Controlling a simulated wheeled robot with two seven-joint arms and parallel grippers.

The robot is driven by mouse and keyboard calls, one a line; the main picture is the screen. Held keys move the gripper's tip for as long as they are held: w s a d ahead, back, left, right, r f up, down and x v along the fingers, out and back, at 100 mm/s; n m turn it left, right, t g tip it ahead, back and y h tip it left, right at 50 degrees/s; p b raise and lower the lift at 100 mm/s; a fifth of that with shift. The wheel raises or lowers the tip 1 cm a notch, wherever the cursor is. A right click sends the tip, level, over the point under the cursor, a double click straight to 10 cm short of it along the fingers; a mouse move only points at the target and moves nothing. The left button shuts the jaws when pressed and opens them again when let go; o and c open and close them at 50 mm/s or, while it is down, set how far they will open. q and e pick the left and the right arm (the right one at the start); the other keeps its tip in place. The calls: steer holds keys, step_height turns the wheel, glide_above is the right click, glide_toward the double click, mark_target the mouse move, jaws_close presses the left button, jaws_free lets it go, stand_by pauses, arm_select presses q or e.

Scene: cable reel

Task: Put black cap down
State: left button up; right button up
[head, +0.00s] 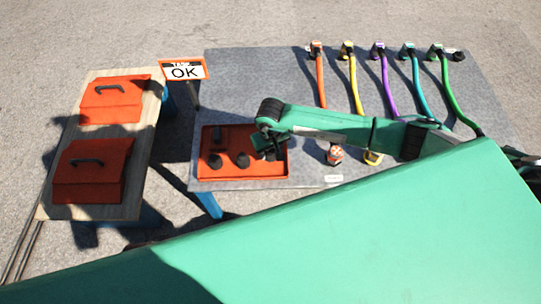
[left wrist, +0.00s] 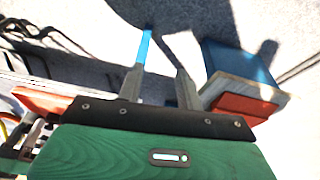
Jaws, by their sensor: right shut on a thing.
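An orange-red tray (head: 265,172) lies on the near left part of the grey table. Dark caps stand inside it: one at the left (head: 215,161) and one beside it (head: 242,160). A dark upright piece (head: 217,136) is behind them. My right gripper (head: 268,150) reaches in from the right over the tray's right half, pointing down. It is shut on a dark thing, likely the black cap, mostly hidden by the fingers; I cannot tell whether it touches the tray floor. In the left wrist view my left gripper (left wrist: 158,80) has its fingers apart with nothing held between them.
Orange, yellow, purple, teal and green cables (head: 320,80) lie across the grey table (head: 265,75). An orange-white piece (head: 335,155) and a yellow piece (head: 373,158) sit right of the tray. Two red boxes (head: 112,98) rest on a wooden board at left. An OK sign (head: 185,71) stands between.

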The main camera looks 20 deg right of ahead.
mark_target(271, 156)
step_height(271, 156, down, 4)
steer(key=shift+r, duration=0.15)
steer(key=shift+f, duration=0.25)
arm_select(q)
steer(key=shift+r, duration=0.4)
arm_select(e)
steer(key=o, duration=1.1)
arm_select(q)
steer(key=shift+r, duration=0.25)
